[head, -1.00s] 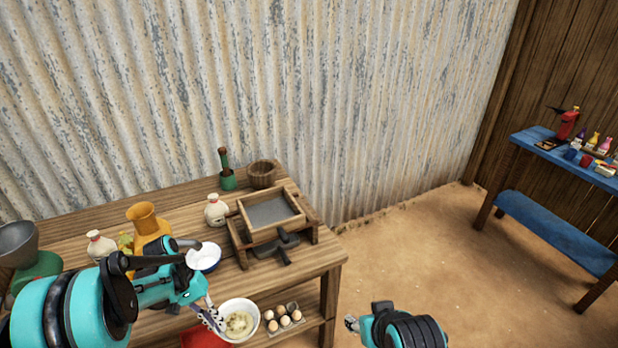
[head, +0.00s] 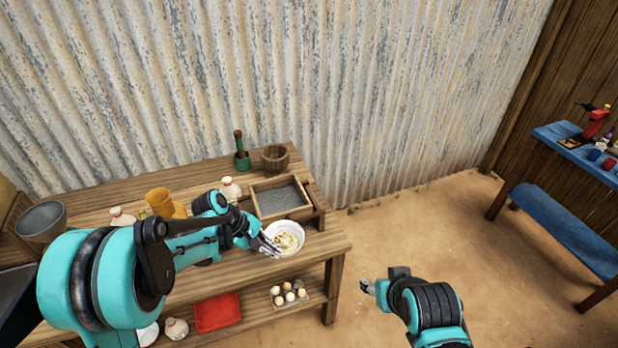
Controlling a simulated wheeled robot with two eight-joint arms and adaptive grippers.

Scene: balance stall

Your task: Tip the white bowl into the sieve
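The white bowl (head: 298,232) holds a pale, lumpy content and is near the front edge of the tabletop, just in front of the sieve. My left gripper (head: 268,243) is at the bowl's left rim, with its fingers on the rim, apparently shut on it. The bowl looks about upright. The sieve (head: 281,197) is a wooden frame with grey mesh, set on a wooden stand at the table's right end. My arm hides part of the stand. My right gripper (head: 368,287) is over the ground, right of the table, away from the bowl; its finger gap is too small to read.
A wooden bucket (head: 275,158), a green bottle-like tool (head: 241,152) and a white jar (head: 230,189) stand behind. An orange jug (head: 160,202) and grey bowl (head: 41,221) are left. Eggs (head: 289,292) and a red tray (head: 217,312) are on the lower shelf.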

